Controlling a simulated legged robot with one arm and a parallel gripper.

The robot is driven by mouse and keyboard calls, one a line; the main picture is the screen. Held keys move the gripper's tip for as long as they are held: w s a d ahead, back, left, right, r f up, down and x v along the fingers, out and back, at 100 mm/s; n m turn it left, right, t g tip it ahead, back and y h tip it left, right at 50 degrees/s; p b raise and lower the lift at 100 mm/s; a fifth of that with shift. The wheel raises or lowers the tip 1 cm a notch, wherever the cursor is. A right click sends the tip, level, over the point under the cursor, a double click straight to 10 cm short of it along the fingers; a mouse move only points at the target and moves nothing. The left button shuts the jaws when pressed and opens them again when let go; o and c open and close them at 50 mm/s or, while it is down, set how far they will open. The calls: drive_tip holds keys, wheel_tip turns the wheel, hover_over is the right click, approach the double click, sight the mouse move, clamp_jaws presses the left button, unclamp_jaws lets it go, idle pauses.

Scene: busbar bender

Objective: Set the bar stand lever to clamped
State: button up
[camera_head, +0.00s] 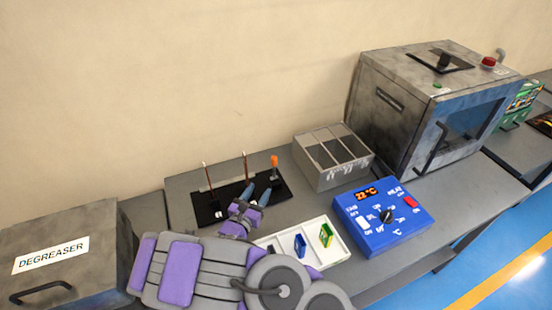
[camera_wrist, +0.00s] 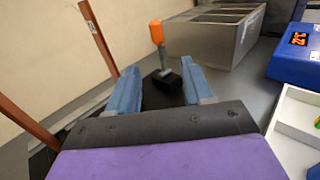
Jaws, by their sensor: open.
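The bar stand (camera_head: 207,208) is a black plate on the grey bench, with two thin copper-brown bars standing upright at its back. Its lever has an orange handle (camera_head: 274,160) and stands near the stand's right end. In the wrist view the orange handle (camera_wrist: 156,32) is nearly upright, tilted slightly left, on a dark stem rising from a small black block (camera_wrist: 168,79). My gripper (camera_head: 259,192) is open and empty over the stand. In the wrist view the lever shows between its blue fingers (camera_wrist: 158,72), beyond the tips, apparently untouched. The plate is partly hidden by my gripper.
A grey divided bin (camera_head: 335,172) stands right of the lever. A white tray (camera_head: 262,243) with small coloured parts lies in front, beside a blue control box (camera_head: 384,240) reading 22 °C. A degreaser box (camera_head: 90,275) is left; a large metal oven (camera_head: 390,130) is back right.

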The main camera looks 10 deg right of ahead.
sight(273, 165)
drive_tip(key=b+x, duration=0.2)
drive_tip(key=x, duration=1.4)
drive_tip(key=shift+w+f+b, duration=0.1)
drive_tip(key=shift+b, duration=0.25)
drive_tip(key=shift+w, duration=0.25)
drive_tip(key=shift+w+a, duration=0.15)
drive_tip(key=shift+a, duration=0.05)
drive_tip(key=shift+d, duration=0.3)
drive_tip(key=c, duration=0.4)
clamp_jaws()
